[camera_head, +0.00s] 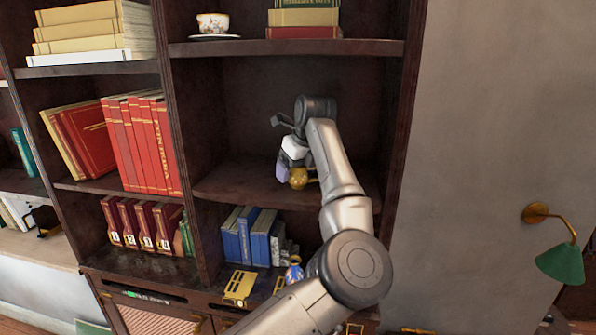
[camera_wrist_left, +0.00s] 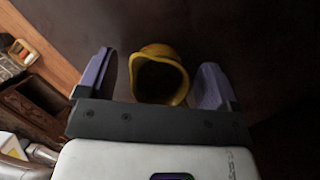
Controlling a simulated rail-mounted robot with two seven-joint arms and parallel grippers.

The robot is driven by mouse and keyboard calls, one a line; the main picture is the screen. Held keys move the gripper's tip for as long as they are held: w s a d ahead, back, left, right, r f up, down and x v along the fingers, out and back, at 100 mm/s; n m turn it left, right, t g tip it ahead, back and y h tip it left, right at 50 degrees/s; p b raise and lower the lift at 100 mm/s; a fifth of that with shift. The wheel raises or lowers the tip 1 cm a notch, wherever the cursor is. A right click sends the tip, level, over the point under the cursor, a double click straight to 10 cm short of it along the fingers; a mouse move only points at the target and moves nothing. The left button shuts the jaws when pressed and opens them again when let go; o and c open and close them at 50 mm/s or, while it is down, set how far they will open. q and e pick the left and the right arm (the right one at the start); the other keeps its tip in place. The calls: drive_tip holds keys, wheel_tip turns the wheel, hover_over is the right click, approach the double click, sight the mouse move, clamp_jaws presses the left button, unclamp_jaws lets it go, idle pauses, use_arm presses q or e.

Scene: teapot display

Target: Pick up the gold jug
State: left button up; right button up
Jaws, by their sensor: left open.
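The gold jug (camera_head: 299,179) stands on the middle shelf of the dark bookcase in the head view, partly covered by my left arm and gripper. My left gripper (camera_head: 294,172) is at the jug, with one purple finger showing on the jug's left side. In the left wrist view the gold jug (camera_wrist_left: 161,80) shows its round open mouth between the two spread purple fingers of my left gripper (camera_wrist_left: 153,82). Gaps show between the jug and both fingers. The jug's lower part is hidden by the gripper body. My right gripper is not in view.
The middle shelf (camera_head: 235,182) around the jug is otherwise bare where it shows. Blue books (camera_head: 248,235) stand on the shelf below. A teacup (camera_head: 212,24) sits on the shelf above. Red books (camera_head: 140,145) fill the compartment to the left. A green lamp (camera_head: 560,262) is on the right wall.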

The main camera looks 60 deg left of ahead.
use_arm(q)
drive_tip(key=shift+a+f, duration=0.25)
drive_tip(key=shift+f, duration=0.45)
drive_tip(key=c, duration=1)
